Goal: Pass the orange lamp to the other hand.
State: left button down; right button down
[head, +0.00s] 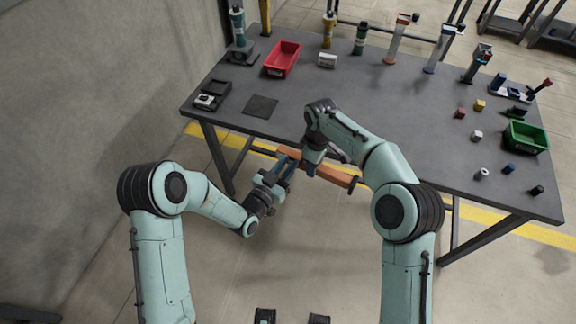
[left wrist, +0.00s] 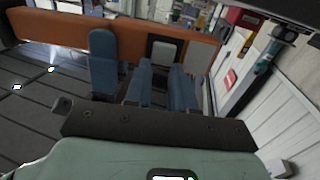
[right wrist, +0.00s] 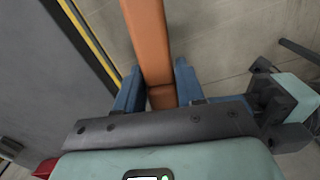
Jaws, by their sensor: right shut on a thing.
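The orange lamp (head: 332,174) is a long orange bar, held above the floor in front of the table. My right gripper (head: 309,166) is shut on it; in the right wrist view the bar (right wrist: 150,45) runs between the blue fingers (right wrist: 157,85). My left gripper (head: 287,168) is close beside the right one, at the lamp's left part. In the left wrist view its fingers (left wrist: 160,75) stand apart with a gap, and the orange bar (left wrist: 60,38) crosses just beyond them. I cannot tell whether they touch it. A dark-framed pale panel shows on the bar there.
The grey table (head: 390,105) lies behind the lamp. A red bin (head: 283,58) stands at its back left and a green bin (head: 526,137) at its right, with small parts nearby. Bottles and tools line the back.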

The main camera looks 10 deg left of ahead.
jog(key=c, duration=0.6)
grip_release()
jog(key=shift+a, duration=0.1)
jog(key=shift+r, duration=0.15)
